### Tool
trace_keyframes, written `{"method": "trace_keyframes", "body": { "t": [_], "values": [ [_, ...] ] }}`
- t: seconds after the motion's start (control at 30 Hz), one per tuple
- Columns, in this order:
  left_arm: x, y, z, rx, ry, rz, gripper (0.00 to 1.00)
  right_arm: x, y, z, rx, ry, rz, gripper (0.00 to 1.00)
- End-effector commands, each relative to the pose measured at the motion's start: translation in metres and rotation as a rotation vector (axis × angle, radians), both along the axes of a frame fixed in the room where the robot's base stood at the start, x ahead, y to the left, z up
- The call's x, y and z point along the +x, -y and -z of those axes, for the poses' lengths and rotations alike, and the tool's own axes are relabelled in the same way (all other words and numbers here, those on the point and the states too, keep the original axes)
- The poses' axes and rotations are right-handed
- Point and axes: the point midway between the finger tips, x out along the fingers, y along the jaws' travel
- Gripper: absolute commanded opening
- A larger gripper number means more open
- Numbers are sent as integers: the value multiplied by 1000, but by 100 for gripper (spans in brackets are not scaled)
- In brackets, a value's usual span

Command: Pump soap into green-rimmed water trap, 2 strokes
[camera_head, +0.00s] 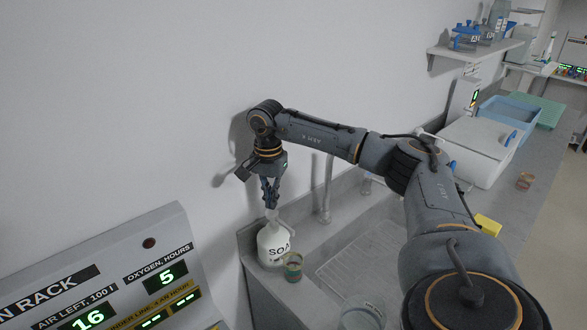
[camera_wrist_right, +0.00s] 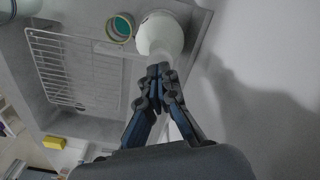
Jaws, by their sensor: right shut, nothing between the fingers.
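A white soap bottle (camera_head: 272,246) with dark lettering stands upright at the counter's corner by the wall. It also shows in the right wrist view (camera_wrist_right: 160,36). My right gripper (camera_head: 270,203) is shut and empty, pointing down right over the pump top; in the wrist view its closed fingertips (camera_wrist_right: 158,68) overlap the pump. I cannot tell whether they touch it. A green-rimmed water trap (camera_head: 292,266) stands close beside the bottle, to its right. Its round open top shows in the wrist view (camera_wrist_right: 119,28). My left gripper is not in view.
A wire drying rack (camera_head: 350,262) lies right of the trap. A clear container (camera_head: 362,315) is at the front. A yellow sponge (camera_head: 487,225), a white box (camera_head: 478,150) and a blue bin (camera_head: 510,118) are farther right. A rack display panel (camera_head: 120,275) stands left. The wall is close behind.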

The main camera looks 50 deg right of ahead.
Motion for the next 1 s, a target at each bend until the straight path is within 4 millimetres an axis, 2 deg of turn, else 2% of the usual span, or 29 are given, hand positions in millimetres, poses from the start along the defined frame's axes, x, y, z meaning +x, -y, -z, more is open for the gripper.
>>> {"method": "trace_keyframes", "body": {
  "t": [0.17,0.67,1.0],
  "values": [
    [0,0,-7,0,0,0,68,0,0,-9,0,1,0,0],
    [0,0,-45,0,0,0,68,0,0,-58,0,0,0,0],
    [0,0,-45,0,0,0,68,0,0,-60,0,0,0,0]
  ]
}}
